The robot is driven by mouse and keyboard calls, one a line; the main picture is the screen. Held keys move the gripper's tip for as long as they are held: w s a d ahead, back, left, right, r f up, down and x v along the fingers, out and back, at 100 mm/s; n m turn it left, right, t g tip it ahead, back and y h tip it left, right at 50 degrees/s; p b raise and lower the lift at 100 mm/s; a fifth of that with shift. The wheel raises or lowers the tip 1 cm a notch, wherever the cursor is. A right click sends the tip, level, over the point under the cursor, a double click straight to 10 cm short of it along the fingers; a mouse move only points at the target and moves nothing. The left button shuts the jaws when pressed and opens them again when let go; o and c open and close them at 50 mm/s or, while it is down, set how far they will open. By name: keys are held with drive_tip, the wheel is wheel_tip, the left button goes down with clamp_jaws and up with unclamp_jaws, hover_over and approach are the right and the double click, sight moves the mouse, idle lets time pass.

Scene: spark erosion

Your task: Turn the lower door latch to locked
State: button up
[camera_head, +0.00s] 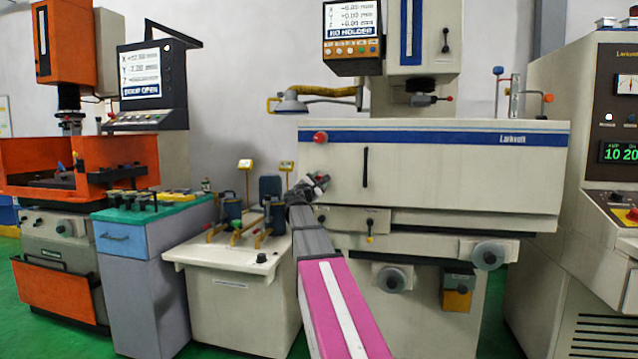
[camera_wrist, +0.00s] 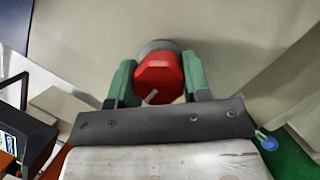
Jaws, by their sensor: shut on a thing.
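The lower door latch is a red knob (camera_wrist: 160,72) on a grey round base, set on the pale door panel. In the wrist view it sits between the two green fingers of my gripper (camera_wrist: 159,78), which are shut on it. A short white mark on the knob points toward the lower left of that view. In the head view my gripper (camera_head: 319,183) is at the left edge of the machine's tank door (camera_head: 440,175), and it hides the lower latch. The upper red latch (camera_head: 320,137) shows above it, clear of my gripper.
A black vertical door handle (camera_head: 364,167) is to the right of my gripper. A small lever (camera_head: 370,230) is below it. A pale side table (camera_head: 228,258) with several tools stands to the left. Hand wheels (camera_head: 392,279) protrude lower on the machine.

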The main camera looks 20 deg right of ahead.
drive_tip(key=o, duration=0.9)
drive_tip(key=shift+o, duration=0.2)
drive_tip(key=v, duration=1.1)
drive_tip(key=s+a+f+m+g+y, duration=0.1)
drive_tip(key=s+f+m+g+y, duration=0.15)
drive_tip(key=f, duration=0.75)
drive_tip(key=s+f+m+g+y, duration=0.2)
drive_tip(key=s+f+m, duration=0.1)
drive_tip(key=f, duration=0.7)
drive_tip(key=s+a+f+m+g+y, duration=0.1)
drive_tip(key=s+f+m+g+y, duration=0.15)
drive_tip(key=f, duration=0.75)
drive_tip(key=s+a+f+m+g+y, duration=0.3)
drive_tip(key=s+a+f, duration=0.3)
drive_tip(key=s+f, duration=0.3)
drive_tip(key=s+a+f+m+g+y, duration=0.3)
drive_tip(key=s+a+f+m+y, duration=0.2)
drive_tip(key=s+f, duration=0.5)
wheel_tip(320, 180, down, 3)
drive_tip(key=shift+a+m+g+y, duration=0.35)
drive_tip(key=shift+a+y, duration=0.25)
drive_tip(key=shift+a, duration=0.5)
